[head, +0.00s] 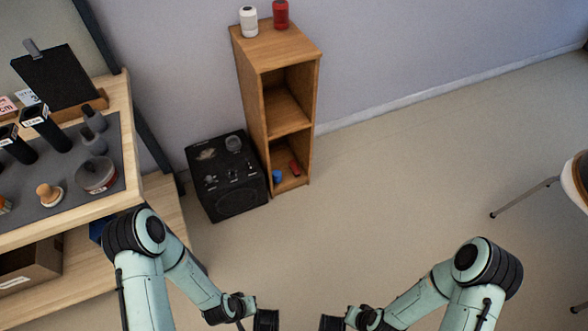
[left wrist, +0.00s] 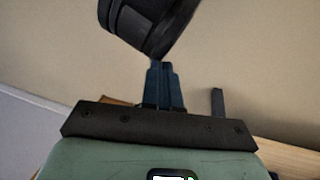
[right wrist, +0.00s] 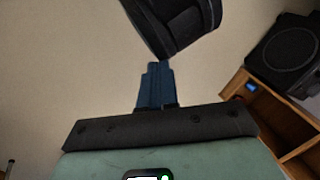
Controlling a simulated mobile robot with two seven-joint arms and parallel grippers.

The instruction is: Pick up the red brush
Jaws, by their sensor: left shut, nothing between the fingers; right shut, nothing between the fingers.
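A small red object (head: 294,168) lies in the bottom compartment of the wooden shelf (head: 254,80), beside a small blue item (head: 277,176). It is too small to tell for certain that it is the red brush. My left gripper (left wrist: 163,68) is shut and empty, its blue fingers together. My right gripper (right wrist: 156,68) is shut and empty too. In the head view both arms reach in at the bottom edge, well away from the shelf, and the gripper fingers are not clearly visible there.
A red container (head: 280,14) and a white container (head: 248,20) stand on the shelf top. A black speaker box (head: 240,199) stands on the floor against the shelf's left side. A crowded workbench (head: 128,150) is at left, a chair (head: 577,180) at right. The floor between is clear.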

